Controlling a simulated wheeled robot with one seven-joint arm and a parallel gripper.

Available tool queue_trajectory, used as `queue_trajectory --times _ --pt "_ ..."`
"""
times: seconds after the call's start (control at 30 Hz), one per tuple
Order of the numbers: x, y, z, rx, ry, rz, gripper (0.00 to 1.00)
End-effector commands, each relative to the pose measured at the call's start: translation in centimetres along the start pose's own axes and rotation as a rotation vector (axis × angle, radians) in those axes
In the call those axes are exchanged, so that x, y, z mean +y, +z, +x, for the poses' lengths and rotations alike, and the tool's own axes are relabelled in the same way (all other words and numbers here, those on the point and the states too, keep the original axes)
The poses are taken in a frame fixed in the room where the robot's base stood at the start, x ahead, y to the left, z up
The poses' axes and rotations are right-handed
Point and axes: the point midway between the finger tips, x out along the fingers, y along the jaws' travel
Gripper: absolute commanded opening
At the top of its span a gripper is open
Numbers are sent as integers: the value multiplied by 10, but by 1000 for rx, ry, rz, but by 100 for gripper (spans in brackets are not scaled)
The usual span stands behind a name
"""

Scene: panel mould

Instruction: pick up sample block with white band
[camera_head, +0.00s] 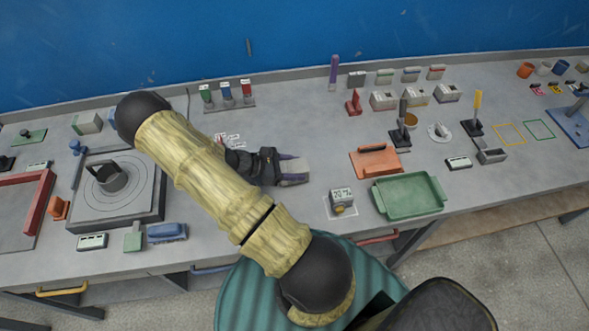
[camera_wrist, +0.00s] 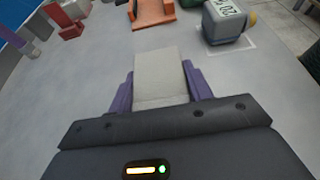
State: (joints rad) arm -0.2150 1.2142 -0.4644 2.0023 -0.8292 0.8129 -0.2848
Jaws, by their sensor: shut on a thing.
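My gripper (camera_head: 295,170) is over the middle of the grey bench, its purple fingers shut on a pale grey block (camera_head: 292,179). In the wrist view the block (camera_wrist: 158,72) lies between the two fingers (camera_wrist: 160,84) and sticks out past their tips. A slightly lighter strip crosses its near end, but I cannot tell whether this is the white band. Whether the block touches the bench or hangs just above it is unclear. Several similar blocks with coloured bands, one with green (camera_head: 385,77) and one with red (camera_head: 436,72), stand along the back.
A grey cube with a display (camera_head: 341,196) stands right of my gripper on a marked square. An orange float (camera_head: 375,160) and a green tray (camera_head: 409,195) lie further right. A rack of coloured bottles (camera_head: 228,97) is behind.

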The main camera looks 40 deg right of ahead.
Motion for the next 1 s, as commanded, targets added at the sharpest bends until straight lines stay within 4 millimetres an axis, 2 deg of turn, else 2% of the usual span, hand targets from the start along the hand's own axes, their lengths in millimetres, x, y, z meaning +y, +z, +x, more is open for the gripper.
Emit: queue_trajectory --times 0.27,0.7,0.83,1.0 --pt "0 38 -16 2 2 5 17" --pt "0 125 -52 4 3 6 17" --pt "0 144 -60 3 2 4 17" --pt "0 158 -65 1 1 1 17"
